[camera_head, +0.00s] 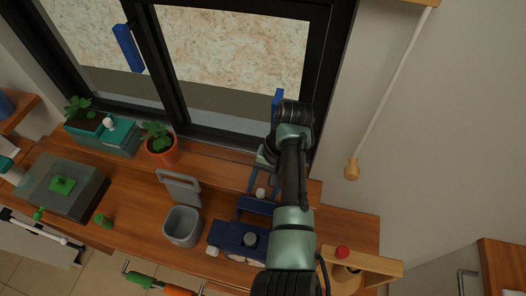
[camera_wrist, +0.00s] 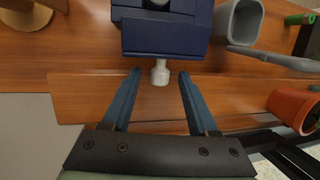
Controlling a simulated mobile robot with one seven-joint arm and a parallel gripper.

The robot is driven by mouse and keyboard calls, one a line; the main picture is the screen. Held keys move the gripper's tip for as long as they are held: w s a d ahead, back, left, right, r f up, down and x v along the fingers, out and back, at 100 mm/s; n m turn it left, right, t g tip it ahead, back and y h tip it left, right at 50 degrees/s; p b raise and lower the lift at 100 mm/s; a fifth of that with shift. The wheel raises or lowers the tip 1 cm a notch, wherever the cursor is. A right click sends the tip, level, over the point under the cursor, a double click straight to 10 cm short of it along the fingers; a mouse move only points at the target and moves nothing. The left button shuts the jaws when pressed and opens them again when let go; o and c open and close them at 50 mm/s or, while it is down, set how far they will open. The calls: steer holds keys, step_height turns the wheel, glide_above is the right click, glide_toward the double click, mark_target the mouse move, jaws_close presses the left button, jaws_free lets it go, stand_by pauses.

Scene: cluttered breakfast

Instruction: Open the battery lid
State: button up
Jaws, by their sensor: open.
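A dark blue device (camera_head: 238,240) stands on the wooden counter at lower centre in the head view, partly hidden by my arm. A blue panel (camera_head: 256,205) on its window side, which looks like the battery lid, carries a pale knob (camera_head: 260,193). In the wrist view the panel (camera_wrist: 160,38) is at top centre, with the white knob (camera_wrist: 160,76) sticking out toward me. My gripper (camera_wrist: 159,73) is open, its two blue fingers on either side of the knob with gaps on both sides. I cannot tell whether the panel is fully closed.
A grey bin with a raised lid (camera_head: 182,224) stands left of the device, and a potted plant (camera_head: 161,150) by the window. A wooden stand with a red knob (camera_head: 343,254) is to the right. The window (camera_head: 215,60) lies behind.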

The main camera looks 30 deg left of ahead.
steer(key=shift+w+r, duration=0.2)
steer(key=shift+r, duration=0.3)
steer(key=p+v, duration=0.2)
steer(key=v, duration=1)
steer(key=shift+p, duration=0.4)
steer(key=shift+s+d, duration=0.1)
steer(key=shift+s, duration=0.1)
